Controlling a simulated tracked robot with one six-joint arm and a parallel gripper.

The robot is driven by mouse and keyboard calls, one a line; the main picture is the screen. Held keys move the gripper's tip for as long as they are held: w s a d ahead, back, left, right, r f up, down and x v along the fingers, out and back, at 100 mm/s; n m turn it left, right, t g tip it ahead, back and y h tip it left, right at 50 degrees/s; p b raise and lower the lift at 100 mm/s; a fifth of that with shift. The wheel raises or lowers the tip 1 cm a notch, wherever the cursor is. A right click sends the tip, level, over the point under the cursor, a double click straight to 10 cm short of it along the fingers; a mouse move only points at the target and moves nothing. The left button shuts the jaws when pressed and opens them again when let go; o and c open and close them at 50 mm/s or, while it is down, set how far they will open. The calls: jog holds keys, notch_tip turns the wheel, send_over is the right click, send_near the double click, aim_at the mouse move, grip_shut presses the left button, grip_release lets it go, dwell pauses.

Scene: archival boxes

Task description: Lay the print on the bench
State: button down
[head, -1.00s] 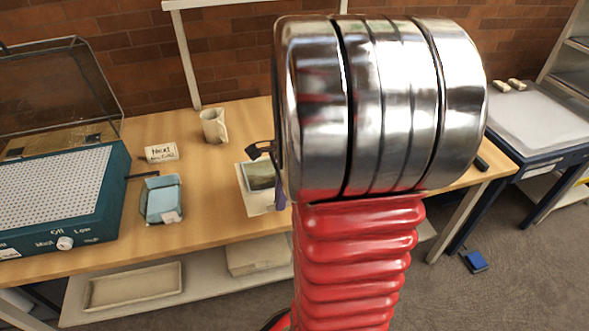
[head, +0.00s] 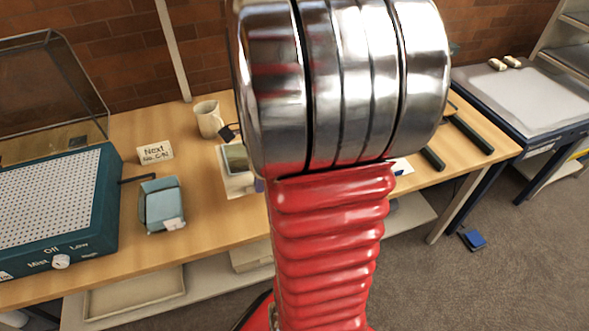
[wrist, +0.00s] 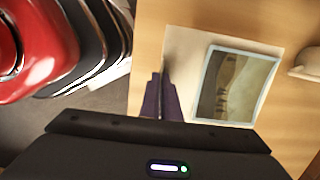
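The print (wrist: 235,84), a brownish picture with a pale border on a cream sheet, shows flat above the wooden bench (head: 205,218). In the head view the print (head: 235,157) is partly hidden by my arm. My gripper's purple fingers (wrist: 163,98) are close together at the cream sheet's left edge in the wrist view and appear shut on it. I cannot tell whether the sheet touches the bench.
A mug (head: 208,119) stands close behind the print. A sign card (head: 155,152), a blue-grey box (head: 162,204) and a teal perforated device (head: 55,205) are to the left. Dark bars (head: 468,134) lie at the right. Bare bench shows in front of the print.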

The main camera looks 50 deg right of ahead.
jog(key=shift+f, duration=3.1)
jog(key=shift+f, duration=1.85)
jog(key=shift+f, duration=0.1)
jog(key=c, duration=2)
grip_release()
jog(key=r, duration=0.4)
jog(key=d+r, duration=0.1)
jog(key=r, duration=0.3)
jog(key=s+r, duration=0.1)
jog(key=r, duration=0.3)
jog(key=shift+s+d, duration=0.1)
jog(key=shift+d, duration=0.2)
